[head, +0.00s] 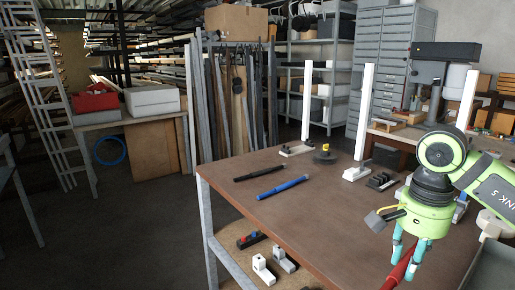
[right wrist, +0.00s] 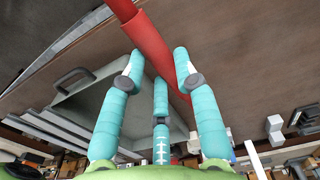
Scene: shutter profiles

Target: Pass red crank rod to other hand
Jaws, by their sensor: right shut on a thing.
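The red crank rod (head: 398,271) is at the front right of the brown table in the head view, partly hidden by my right gripper (head: 409,258) and cut off by the lower frame edge. My right gripper has teal fingers and is shut on the rod. In the right wrist view the rod (right wrist: 152,45) runs slantwise between the fingertips (right wrist: 160,62). A blue rod (head: 283,188) and a black rod (head: 259,173) lie on the table to the left. My left gripper is not in view.
The brown table (head: 230,185) has clear room at its front middle. White upright posts (head: 364,112) on bases stand along its back. A yellow-topped black disc (head: 324,156) and a dark block (head: 381,181) sit between them. White parts (head: 263,269) lie on the lower shelf.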

